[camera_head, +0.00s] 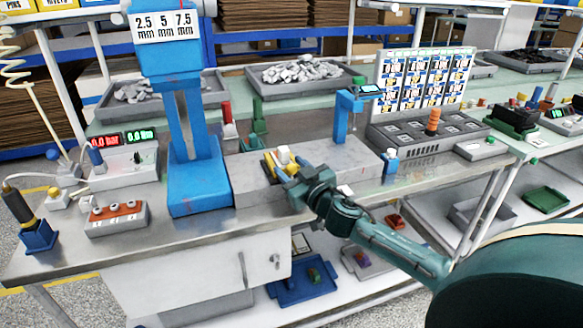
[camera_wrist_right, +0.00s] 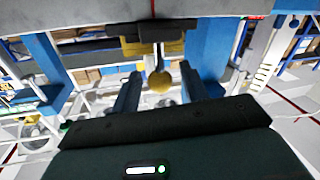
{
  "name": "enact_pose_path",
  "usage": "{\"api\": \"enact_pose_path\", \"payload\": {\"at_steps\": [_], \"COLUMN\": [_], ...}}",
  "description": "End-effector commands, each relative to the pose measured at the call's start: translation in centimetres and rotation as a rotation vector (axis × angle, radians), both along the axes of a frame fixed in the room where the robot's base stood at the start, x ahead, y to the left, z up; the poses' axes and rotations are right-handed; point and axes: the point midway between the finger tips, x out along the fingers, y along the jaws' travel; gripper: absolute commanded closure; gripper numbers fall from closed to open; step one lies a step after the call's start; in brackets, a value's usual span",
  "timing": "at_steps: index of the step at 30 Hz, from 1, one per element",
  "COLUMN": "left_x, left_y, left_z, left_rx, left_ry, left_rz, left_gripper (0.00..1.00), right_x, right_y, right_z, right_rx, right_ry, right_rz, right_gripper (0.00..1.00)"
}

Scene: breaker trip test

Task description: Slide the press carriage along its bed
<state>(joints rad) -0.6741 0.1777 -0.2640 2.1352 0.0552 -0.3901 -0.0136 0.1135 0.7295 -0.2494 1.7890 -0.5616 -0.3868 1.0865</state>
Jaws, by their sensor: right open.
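The press carriage (camera_head: 269,167), yellow with a pale block on top, sits on the long grey bed (camera_head: 345,158), just right of the blue press column (camera_head: 188,140). My right gripper (camera_head: 288,180) is at the front of the carriage and partly covers it. In the right wrist view, the carriage's yellow and dark underside (camera_wrist_right: 137,47) is above, with a yellow round knob (camera_wrist_right: 160,82) on a stem. The knob is between the two open fingers of my right gripper (camera_wrist_right: 162,88), with gaps on both sides. My left gripper is not in view.
A small blue post (camera_head: 345,118) stands at the bed's right part. A white and blue bottle (camera_head: 390,160) is by its right end. Left are a grey box with red and green displays (camera_head: 123,165) and a box with orange-topped controls (camera_head: 117,217). Bare metal bench shows in front.

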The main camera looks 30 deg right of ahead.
Motion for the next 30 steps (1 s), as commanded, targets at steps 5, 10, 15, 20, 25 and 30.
{"api": "enact_pose_path", "payload": {"at_steps": [5,10,15,20,25,30], "left_x": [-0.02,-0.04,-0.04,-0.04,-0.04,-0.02], "left_y": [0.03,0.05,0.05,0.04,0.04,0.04], "left_z": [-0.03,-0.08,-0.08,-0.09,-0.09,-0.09], "left_rx": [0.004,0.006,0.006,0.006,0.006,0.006], "left_ry": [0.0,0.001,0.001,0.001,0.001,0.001], "left_rz": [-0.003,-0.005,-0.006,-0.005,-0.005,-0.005], "left_gripper": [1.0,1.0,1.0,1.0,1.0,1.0], "right_x": [0.34,0.31,0.29,0.29,0.28,0.28], "right_y": [0.01,0.02,0.02,0.03,0.03,0.03], "right_z": [0.03,0.0,-0.01,-0.01,-0.01,-0.02], "right_rx": [0.0,0.001,0.001,0.001,0.001,0.001], "right_ry": [-0.001,0.0,0.0,0.0,0.0,0.0], "right_rz": [0.0,0.001,0.001,0.001,0.001,0.001], "right_gripper": [0.56,0.56,0.7,0.83,0.97,1.0]}}
